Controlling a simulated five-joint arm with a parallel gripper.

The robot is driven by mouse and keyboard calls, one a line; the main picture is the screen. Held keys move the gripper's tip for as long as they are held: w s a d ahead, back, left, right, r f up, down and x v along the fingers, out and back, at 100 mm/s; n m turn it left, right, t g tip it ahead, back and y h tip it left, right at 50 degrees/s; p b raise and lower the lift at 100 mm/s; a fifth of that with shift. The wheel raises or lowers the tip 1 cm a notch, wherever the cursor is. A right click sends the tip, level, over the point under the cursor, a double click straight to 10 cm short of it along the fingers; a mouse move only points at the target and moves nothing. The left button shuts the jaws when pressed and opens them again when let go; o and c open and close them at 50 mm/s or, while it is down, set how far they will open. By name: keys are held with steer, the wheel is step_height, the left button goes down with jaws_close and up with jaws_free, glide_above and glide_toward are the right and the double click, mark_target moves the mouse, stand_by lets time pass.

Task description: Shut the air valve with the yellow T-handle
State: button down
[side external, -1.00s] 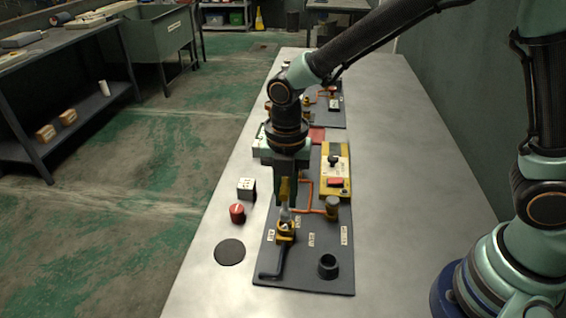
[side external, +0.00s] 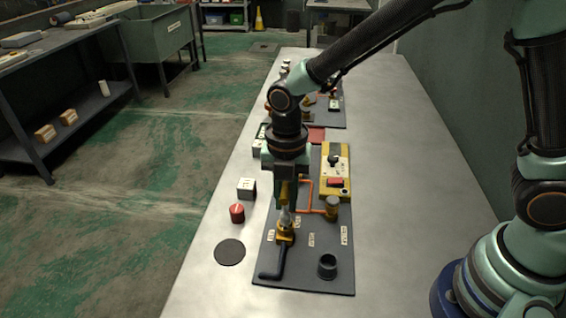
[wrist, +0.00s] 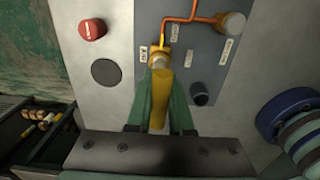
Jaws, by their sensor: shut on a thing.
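The air valve (side external: 285,236) stands at the near left of the dark grey panel (side external: 300,272), beside a dark elbow pipe. In the wrist view its small label (wrist: 143,53) sits just left of it. The yellow handle (wrist: 159,98) lies between my two green fingers in the wrist view, with a finger against each side. My gripper (side external: 286,198) points down over the valve and is shut on the handle. The fingers hide part of the handle, so its exact angle is hard to tell.
A red knob (side external: 237,213), a white block (side external: 246,188) and a black disc (side external: 230,252) lie left of the panel. The table's right side is bare.

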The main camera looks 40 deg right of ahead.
steer(key=shift+f, duration=1.15)
stand_by(0.4)
steer(key=m, duration=0.3)
steer(key=shift+m, duration=0.3)
steer(key=shift+s+m, duration=0.1)
steer(key=shift+m, duration=1.3)
steer(key=shift+m, duration=1.6)
